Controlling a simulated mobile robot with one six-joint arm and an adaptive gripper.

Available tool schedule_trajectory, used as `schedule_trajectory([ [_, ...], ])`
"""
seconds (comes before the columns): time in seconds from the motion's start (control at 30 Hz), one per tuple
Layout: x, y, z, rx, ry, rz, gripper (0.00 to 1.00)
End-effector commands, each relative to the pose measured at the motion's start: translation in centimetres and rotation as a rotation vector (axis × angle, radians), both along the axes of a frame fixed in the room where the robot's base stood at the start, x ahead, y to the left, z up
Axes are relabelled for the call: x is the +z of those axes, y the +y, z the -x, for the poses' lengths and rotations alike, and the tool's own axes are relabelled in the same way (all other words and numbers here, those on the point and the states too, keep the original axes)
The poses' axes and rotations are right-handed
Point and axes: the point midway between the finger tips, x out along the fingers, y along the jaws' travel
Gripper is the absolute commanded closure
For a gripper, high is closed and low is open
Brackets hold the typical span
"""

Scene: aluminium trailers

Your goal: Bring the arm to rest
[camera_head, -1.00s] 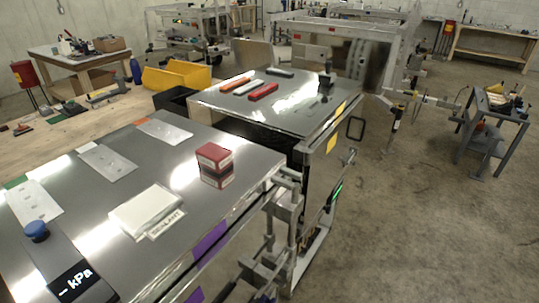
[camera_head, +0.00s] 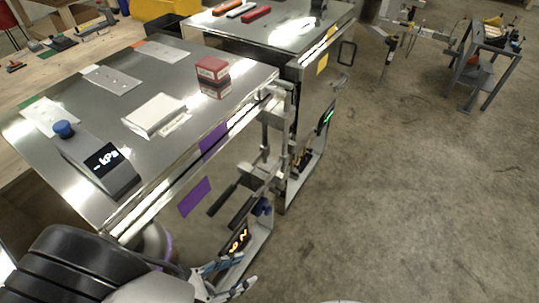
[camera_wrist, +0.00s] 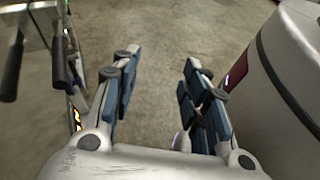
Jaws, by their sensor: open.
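My gripper (camera_wrist: 158,78) is open and empty in the wrist view, with bare floor between its two blue-grey fingers. In the head view my gripper (camera_head: 243,274) shows at the bottom, low beside the front of the near metal cart (camera_head: 85,172). Its fingers are apart from the cart's top. My black ribbed arm is at the lower left and hides the cart's near lower corner.
On the near cart are a red box (camera_head: 212,69), a white packet (camera_head: 154,114) and a kPa display (camera_head: 104,160). Cart handles (camera_head: 240,192) jut out near my gripper. A second cart (camera_head: 275,32) stands behind. Open concrete floor (camera_head: 400,190) lies to the right.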

Motion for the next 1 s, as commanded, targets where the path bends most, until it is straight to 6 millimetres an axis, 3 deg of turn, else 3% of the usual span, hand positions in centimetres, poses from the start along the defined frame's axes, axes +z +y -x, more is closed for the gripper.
schedule_trajectory([
  [0.03,1.8,-1.0,-1.0,-0.096,-0.002,-0.077,0.59],
  [0.2,6.2,-4.5,-2.7,-0.383,-0.022,-0.306,0.59],
  [0.43,11.8,-9.8,-3.7,-0.763,-0.118,-0.641,0.59],
  [0.7,17.3,-15.5,-2.9,-1.152,-0.338,-1.046,0.59],
  [1.0,21.8,-20.2,-1.0,-1.44,-0.695,-1.461,0.59],
])
